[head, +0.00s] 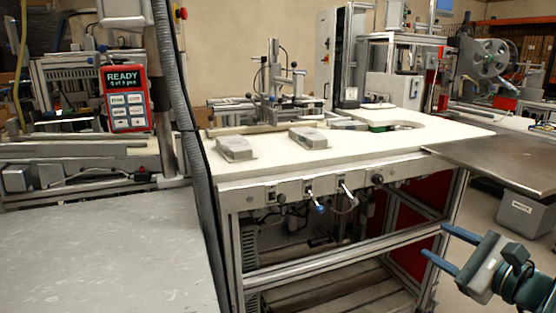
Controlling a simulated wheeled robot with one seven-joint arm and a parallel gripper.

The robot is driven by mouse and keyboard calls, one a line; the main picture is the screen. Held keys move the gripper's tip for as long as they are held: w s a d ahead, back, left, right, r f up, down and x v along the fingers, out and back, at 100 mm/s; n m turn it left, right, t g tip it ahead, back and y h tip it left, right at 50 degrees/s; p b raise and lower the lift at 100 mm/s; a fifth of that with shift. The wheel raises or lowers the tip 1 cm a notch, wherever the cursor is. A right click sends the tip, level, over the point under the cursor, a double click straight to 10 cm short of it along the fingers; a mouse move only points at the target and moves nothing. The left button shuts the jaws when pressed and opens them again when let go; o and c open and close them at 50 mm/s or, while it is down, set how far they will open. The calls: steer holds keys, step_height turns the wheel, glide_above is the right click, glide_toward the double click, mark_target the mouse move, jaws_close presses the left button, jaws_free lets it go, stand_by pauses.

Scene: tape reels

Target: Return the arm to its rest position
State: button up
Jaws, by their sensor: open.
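My gripper (450,249) is at the lower right of the head view, held out in front of the white workbench's right side. Its two teal fingers point left and are spread apart, with nothing between them. The gripper's grey body and the teal wrist of my arm show at the right edge. The rest of my arm is out of the frame.
A white workbench (290,160) with two grey blocks stands in the middle. A metal table top (510,160) juts out above my gripper. A grey bin (526,215) sits on the floor beyond. A red panel reading READY (126,98) hangs at the left.

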steer(key=s+a+r+n+g+p, duration=0.2)
steer(key=s+a+n+g+p, duration=0.2)
steer(key=a+n+g+p, duration=0.4)
steer(key=s+a+r+n+g+p, duration=0.35)
steer(key=a+p, duration=0.25)
steer(key=a, duration=0.3)
steer(key=s+r+n+h+p, duration=0.4)
steer(key=r+n+h+p, duration=0.3)
steer(key=n+p, duration=0.5)
steer(key=shift+s+a+r+g, duration=0.2)
steer(key=shift+r+g, duration=0.1)
steer(key=shift+g, duration=0.15)
steer(key=shift+c, duration=0.3)
